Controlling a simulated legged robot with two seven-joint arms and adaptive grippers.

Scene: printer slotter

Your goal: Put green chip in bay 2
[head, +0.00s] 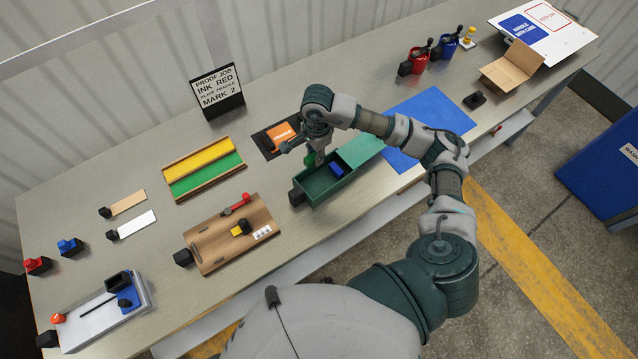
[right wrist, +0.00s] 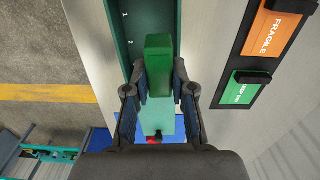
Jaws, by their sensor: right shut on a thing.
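The green chip (right wrist: 158,55) is held between the fingers of my right gripper (right wrist: 160,82) in the right wrist view. In the head view this gripper (head: 316,155) is over the open part of a dark green box (head: 318,189), with a bit of the green chip (head: 311,161) showing below it. The numbers 1 and 2 mark the box's inside edge (right wrist: 126,28) in the right wrist view; the chip is beside the 2, partly hiding the bays. A blue piece (head: 337,169) sits in the box. I cannot tell whether the chip touches the box. My left gripper is out of view.
A lighter green cover (head: 360,149) lies over the box's right end, and a blue mat (head: 430,115) is beyond it. An orange FRAGILE plate (head: 281,134) lies behind the box. A wooden board (head: 215,245) with a red handle stands to the left.

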